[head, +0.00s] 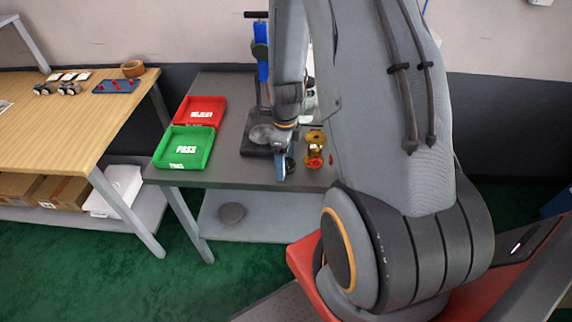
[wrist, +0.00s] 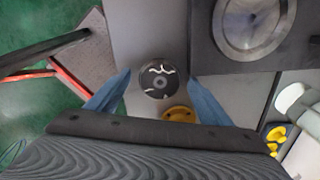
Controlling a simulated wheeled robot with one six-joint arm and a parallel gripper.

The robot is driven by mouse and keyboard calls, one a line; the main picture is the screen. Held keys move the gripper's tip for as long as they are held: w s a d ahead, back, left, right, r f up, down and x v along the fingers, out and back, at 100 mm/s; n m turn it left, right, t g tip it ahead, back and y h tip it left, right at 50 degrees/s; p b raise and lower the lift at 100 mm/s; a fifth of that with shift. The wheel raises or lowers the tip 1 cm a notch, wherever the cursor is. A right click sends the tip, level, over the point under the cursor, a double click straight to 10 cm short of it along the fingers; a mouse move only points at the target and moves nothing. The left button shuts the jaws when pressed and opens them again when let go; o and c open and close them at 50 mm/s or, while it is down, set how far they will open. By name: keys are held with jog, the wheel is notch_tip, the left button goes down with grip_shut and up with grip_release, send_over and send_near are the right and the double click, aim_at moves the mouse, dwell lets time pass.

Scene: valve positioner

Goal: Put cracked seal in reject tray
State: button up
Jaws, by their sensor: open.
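The cracked seal (wrist: 158,79) is a dark round disc with white jagged crack lines and a small centre hole. In the wrist view it lies over the grey bench surface, between the blue fingertips of my gripper (wrist: 160,77). The fingers are spread wide, with gaps on both sides of the seal. In the head view my gripper (head: 284,166) is low at the front of the grey bench; I cannot make out the seal clearly there. The red reject tray (head: 182,113) sits at the back left of the bench and looks empty, its label partly hidden.
A green PASS tray (head: 185,148) stands in front of the red tray. A black-based fixture (head: 257,146) with a round plate is behind my gripper. A brass valve part (head: 315,145) with a red end stands close on the right. A wooden table (head: 60,120) is left.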

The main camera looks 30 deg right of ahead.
jog(key=c, duration=1.6)
jog(key=shift+r, duration=0.15)
